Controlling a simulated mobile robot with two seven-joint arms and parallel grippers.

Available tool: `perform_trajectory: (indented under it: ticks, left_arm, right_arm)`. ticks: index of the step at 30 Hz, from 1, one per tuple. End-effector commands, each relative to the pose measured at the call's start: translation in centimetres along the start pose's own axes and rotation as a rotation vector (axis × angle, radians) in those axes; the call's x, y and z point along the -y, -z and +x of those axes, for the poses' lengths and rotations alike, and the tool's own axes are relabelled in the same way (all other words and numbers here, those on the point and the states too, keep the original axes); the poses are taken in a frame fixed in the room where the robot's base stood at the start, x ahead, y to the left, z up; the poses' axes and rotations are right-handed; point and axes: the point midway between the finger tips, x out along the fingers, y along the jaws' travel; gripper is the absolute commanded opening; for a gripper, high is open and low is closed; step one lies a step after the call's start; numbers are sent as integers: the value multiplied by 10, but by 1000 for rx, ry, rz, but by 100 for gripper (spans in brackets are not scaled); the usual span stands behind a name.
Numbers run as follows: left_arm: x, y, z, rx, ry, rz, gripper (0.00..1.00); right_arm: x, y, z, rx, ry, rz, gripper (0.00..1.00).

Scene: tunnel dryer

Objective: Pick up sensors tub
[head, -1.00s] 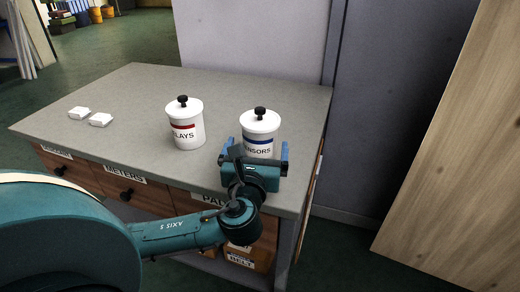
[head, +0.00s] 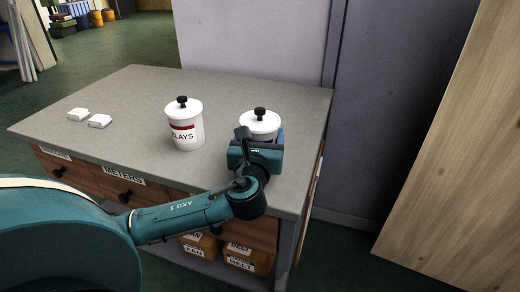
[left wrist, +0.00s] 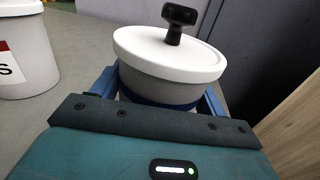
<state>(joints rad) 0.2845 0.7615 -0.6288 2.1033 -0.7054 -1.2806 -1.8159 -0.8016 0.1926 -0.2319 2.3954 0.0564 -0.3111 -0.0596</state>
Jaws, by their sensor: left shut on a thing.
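The sensors tub (head: 259,125) is a white tub with a lid and a black knob, at the right side of the grey table. In the head view my left gripper (head: 259,142) is in front of it and hides its label. In the left wrist view the tub (left wrist: 160,84) sits between the two blue fingers of my left gripper (left wrist: 158,95), which is shut on it, with a strip of blue band showing. The tub looks upright; whether its base touches the table is hidden. My right gripper is not in view.
A similar white tub with a red band, the relays tub (head: 187,132), stands to the left on the table (head: 130,95). Two small white blocks (head: 99,121) lie at the far left. A wall panel (head: 250,40) rises behind. A wooden board (head: 460,150) leans at the right.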

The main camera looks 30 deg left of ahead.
Motion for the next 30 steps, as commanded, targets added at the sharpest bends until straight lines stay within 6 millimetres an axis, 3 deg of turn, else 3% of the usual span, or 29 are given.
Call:
perform_trajectory:
  ticks: [12,20,30]
  left_arm:
    - [0,0,0,-1,-1,0,36]
    - [0,-5,0,5,-1,-2,36]
    - [-1,-65,0,9,-1,-6,36]
  right_arm:
    - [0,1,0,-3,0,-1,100]
    - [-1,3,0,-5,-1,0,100]
    - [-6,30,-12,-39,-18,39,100]
